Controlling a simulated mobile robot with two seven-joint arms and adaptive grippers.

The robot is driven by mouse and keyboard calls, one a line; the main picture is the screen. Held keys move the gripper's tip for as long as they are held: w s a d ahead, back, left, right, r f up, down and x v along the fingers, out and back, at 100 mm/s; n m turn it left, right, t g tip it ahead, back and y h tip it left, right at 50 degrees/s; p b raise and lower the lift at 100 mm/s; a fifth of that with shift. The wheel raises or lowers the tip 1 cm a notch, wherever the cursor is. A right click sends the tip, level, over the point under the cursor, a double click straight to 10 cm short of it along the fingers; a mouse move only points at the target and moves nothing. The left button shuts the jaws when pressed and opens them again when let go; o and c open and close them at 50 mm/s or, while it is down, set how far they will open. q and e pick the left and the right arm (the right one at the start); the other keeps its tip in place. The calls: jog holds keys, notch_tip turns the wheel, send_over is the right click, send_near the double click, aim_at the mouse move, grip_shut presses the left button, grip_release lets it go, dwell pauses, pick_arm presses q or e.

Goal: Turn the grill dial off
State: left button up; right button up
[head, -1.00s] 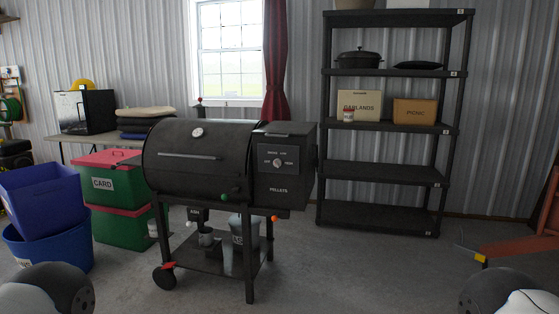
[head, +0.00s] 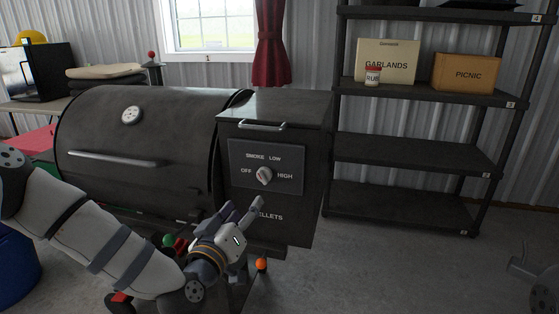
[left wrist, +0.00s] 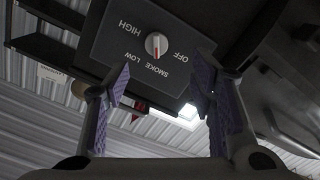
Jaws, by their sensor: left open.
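The grill dial (head: 264,176) is a light round knob on the dark control panel (head: 240,152) of the pellet grill's right-hand box. OFF is at its left, SMOKE and LOW above, HIGH at its right. In the left wrist view the dial (left wrist: 157,44) appears upside down, with a red mark and its grip bar running roughly up and down, nearer the SMOKE/LOW side than OFF. My left gripper (head: 242,208) is open and empty, just below the dial and apart from it. Its fingers (left wrist: 161,80) flank the dial's line in the wrist view.
The grill barrel (head: 140,140) with its handle is left of the box. A black shelf (head: 410,150) with boxes stands behind at the right. An orange knob (head: 261,264) hangs below the box. A grey shape at the right edge may be my right gripper. Open floor lies right of the grill.

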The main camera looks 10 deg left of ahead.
aim_at(260, 177)
pick_arm(q)
jog(key=w, duration=0.3)
jog(key=w+b, duration=0.1)
jog(key=w, duration=0.3)
jog(key=w+r, duration=0.1)
jog(key=w, duration=0.3)
jog(key=shift+w+d+b, duration=0.1)
jog(key=shift+w+b, duration=0.05)
jog(key=shift+b, duration=0.25)
jog(key=shift+w+r, duration=0.1)
jog(key=shift+w, duration=0.2)
jog(key=c, duration=1.1)
pick_arm(e)
jog(key=s+f, duration=0.2)
jog(key=shift+s+f+g, duration=0.1)
jog(key=shift+s+g, duration=0.2)
jog(key=shift+g, duration=0.1)
